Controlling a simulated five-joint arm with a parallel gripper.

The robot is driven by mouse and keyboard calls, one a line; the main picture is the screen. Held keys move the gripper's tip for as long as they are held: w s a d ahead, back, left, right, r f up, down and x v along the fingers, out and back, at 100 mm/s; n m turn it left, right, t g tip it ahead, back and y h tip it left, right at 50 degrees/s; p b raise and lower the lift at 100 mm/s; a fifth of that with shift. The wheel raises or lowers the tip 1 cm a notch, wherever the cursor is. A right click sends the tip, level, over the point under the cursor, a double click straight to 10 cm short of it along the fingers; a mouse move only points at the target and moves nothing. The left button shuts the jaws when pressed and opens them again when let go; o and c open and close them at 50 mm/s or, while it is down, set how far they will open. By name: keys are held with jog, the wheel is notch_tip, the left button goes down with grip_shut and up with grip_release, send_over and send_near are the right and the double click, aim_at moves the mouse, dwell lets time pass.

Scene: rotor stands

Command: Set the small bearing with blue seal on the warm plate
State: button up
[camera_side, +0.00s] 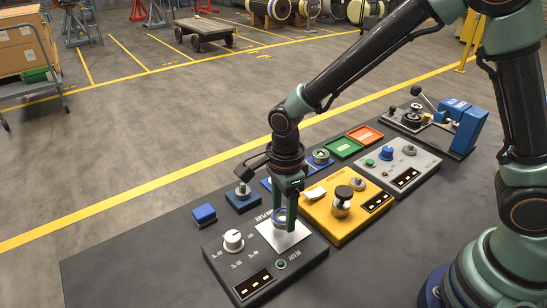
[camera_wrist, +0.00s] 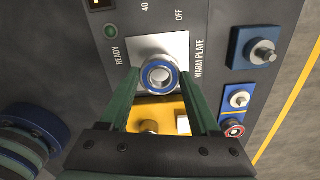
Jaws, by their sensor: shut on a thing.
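The small bearing with the blue seal (camera_wrist: 160,90) is held between the two green fingers of my gripper (camera_wrist: 161,84). In the side view, the bearing (camera_side: 281,216) is low at the fingertips, and my gripper (camera_side: 284,211) points down. The pale square warm plate (camera_side: 274,240) is right below the bearing, on a dark panel. In the wrist view, the warm plate (camera_wrist: 178,47) lies behind the bearing, beside the "WARM PLATE" lettering. I cannot tell whether the bearing touches the plate or is slightly above it.
The dark panel also has a white knob (camera_side: 233,240). A yellow unit (camera_side: 325,222) with a metal-and-black part stands close on the right. A blue block (camera_side: 204,214) and a blue base with a post (camera_side: 242,198) stand behind. The table's left end is clear.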

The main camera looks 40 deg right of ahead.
jog(key=shift+f, duration=1.4)
dwell(1.5)
jog(key=o, duration=1.5)
jog(key=shift+o, duration=0.4)
notch_tip(320, 180, up, 8)
dwell(0.5)
